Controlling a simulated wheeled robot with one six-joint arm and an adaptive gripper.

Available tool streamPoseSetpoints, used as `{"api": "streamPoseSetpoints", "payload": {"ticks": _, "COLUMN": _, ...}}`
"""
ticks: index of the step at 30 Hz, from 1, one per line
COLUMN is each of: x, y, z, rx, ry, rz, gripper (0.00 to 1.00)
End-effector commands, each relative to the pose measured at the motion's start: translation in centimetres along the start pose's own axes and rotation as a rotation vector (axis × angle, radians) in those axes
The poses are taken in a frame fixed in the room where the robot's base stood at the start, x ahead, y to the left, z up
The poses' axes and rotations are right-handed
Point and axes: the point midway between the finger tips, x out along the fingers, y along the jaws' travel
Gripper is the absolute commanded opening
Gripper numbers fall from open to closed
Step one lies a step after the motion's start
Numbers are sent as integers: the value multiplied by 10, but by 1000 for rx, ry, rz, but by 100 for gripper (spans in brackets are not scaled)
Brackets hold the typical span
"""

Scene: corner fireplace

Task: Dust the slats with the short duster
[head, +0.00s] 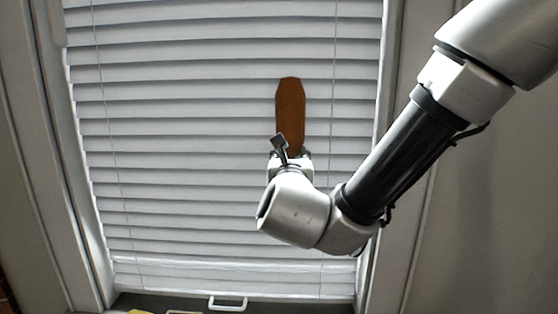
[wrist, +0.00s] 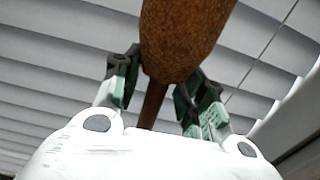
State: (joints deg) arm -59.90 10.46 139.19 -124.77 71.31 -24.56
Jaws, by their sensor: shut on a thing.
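The short duster (head: 290,112) has a brown, flat-looking oblong head that points up in front of the blind in the head view. In the wrist view the duster (wrist: 182,38) is large and close, with a thin brown handle running down between the fingers. My gripper (wrist: 165,92) is shut on the duster; in the head view my gripper (head: 290,158) is mostly hidden behind my wrist. The white slats (head: 190,130) of the blind fill the window, and they also show in the wrist view (wrist: 60,60). I cannot tell whether the duster head touches the slats.
A window frame (head: 60,150) borders the blind on the left, with another upright on the right (head: 385,75). Thin cords hang down the blind. A white handle (head: 228,303) and a yellow thing (head: 140,312) sit at the bottom edge. The blind left of the duster is unobstructed.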

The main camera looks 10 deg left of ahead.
Motion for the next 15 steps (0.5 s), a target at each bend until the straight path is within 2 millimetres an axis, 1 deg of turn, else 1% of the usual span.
{"api": "streamPoseSetpoints", "payload": {"ticks": 1, "x": 1, "y": -7, "z": 0, "rx": 1, "ry": 0, "rz": -6, "gripper": 18}}
{"api": "streamPoseSetpoints", "payload": {"ticks": 4, "x": 0, "y": -13, "z": 1, "rx": 0, "ry": -1, "rz": -4, "gripper": 18}}
{"api": "streamPoseSetpoints", "payload": {"ticks": 8, "x": -1, "y": -14, "z": 2, "rx": 1, "ry": -1, "rz": -2, "gripper": 18}}
{"api": "streamPoseSetpoints", "payload": {"ticks": 15, "x": -2, "y": -14, "z": 20, "rx": 2, "ry": -1, "rz": -1, "gripper": 18}}
